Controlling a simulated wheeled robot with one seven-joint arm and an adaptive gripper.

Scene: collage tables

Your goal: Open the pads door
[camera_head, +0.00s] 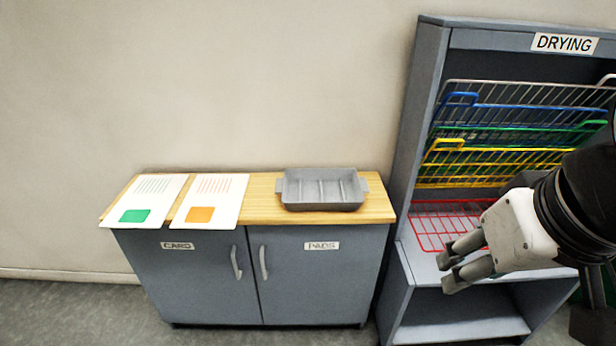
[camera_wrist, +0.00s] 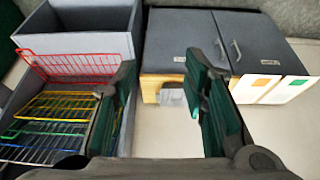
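The pads door (camera_head: 318,288) is the right-hand grey door of the low cabinet, under a PADS label. It looks shut, flush with the card door (camera_head: 195,285). Its pale upright handle (camera_head: 263,262) is at its left edge, by the card door's handle (camera_head: 237,262). My gripper (camera_head: 447,273) is to the right of the cabinet, in front of the drying rack, apart from the handle. In the wrist view my gripper (camera_wrist: 163,68) is open and empty, with fingers wide apart. That view shows the cabinet turned around, with the pads door (camera_wrist: 178,35) beyond the fingers.
The drying rack (camera_head: 432,150) stands right of the cabinet, with coloured wire shelves and an open lower shelf. A grey tray (camera_head: 322,203) and two printed sheets (camera_head: 150,193) (camera_head: 212,192) lie on the wooden top (camera_head: 262,205). The floor (camera_head: 70,315) left of the cabinet is clear.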

